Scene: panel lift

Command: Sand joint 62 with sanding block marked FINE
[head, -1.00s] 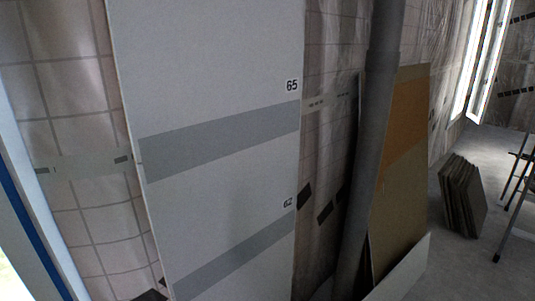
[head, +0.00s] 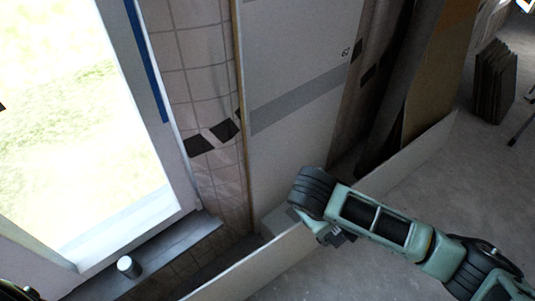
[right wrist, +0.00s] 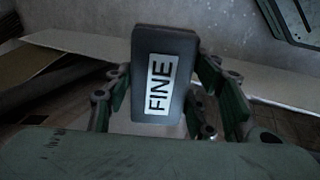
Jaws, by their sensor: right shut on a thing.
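The sanding block (right wrist: 164,50) is a dark grey block with a white label that reads FINE. My right gripper (right wrist: 160,95) is shut on it, with a finger on each side in the right wrist view. In the head view my right gripper (head: 338,238) is low in front of the panel, and the block cannot be made out there. Joint 62 (head: 300,101) is a grey band slanting across the pale upright panel (head: 290,165), just below the small label 62 (head: 345,53). The gripper appears below the band and apart from it. My left gripper is not in view.
A low pale board (head: 415,155) stands along the floor in front of the panel's foot. A bright window (head: 75,120) with a sill and a small can (head: 129,266) is at left. A brown sheet (head: 435,75) and stacked slabs (head: 496,82) stand at right. Floor is open at lower right.

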